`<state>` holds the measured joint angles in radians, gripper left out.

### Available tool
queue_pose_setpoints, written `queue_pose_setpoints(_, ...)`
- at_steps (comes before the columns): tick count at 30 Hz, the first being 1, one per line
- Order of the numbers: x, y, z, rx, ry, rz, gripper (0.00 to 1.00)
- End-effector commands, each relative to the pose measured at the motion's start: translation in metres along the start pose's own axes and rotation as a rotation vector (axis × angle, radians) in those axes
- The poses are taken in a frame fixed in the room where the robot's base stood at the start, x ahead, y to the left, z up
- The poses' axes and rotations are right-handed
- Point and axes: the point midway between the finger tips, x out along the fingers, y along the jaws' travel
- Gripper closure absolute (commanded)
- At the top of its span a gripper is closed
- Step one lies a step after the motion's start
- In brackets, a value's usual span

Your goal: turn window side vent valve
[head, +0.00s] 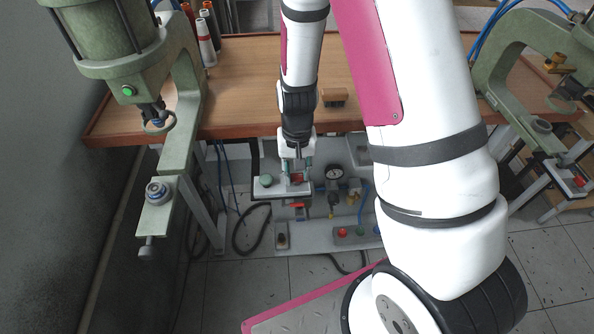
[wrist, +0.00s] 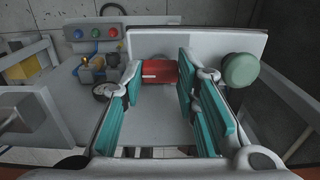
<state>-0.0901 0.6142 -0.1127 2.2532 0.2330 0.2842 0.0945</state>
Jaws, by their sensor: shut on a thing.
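A red valve handle (wrist: 158,72) sits between my gripper's fingertips in the wrist view, in front of an upright grey plate. In the head view a small part of the red handle (head: 297,178) shows below my gripper (head: 297,166), under the front edge of the table. My gripper's teal-padded fingers (wrist: 158,80) are closed on the handle from both sides in the wrist view. The handle lies roughly level across the wrist picture. The valve body behind the handle is mostly hidden. I cannot tell which side is the window side.
A green round knob (wrist: 240,70) stands right of the handle. A pressure gauge (head: 334,173) and a panel with coloured buttons (wrist: 95,33) are close by. The wooden table (head: 240,80) lies above. Green presses stand at left (head: 185,120) and right (head: 505,75).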

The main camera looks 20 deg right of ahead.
Motion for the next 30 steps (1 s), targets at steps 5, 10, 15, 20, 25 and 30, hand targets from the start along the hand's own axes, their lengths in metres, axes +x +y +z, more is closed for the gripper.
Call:
queue_pose_setpoints(5, 0.0, 0.0, 0.0, 0.012, 0.0, 0.0, 1.0)
queue_pose_setpoints(10, 0.0, 0.0, 0.0, 0.012, 0.0, 0.0, 1.0)
queue_pose_setpoints(15, 0.0, 0.0, 0.0, 0.012, 0.0, 0.0, 0.58)
queue_pose_setpoints(20, 0.0, 0.0, 0.0, 0.01, 0.0, 0.0, 0.52)
queue_pose_setpoints(25, -0.001, 0.0, 0.0, 0.009, 0.0, 0.0, 0.52)
queue_pose_setpoints(30, -0.012, -0.001, -0.001, 0.007, 0.003, -0.001, 0.52)
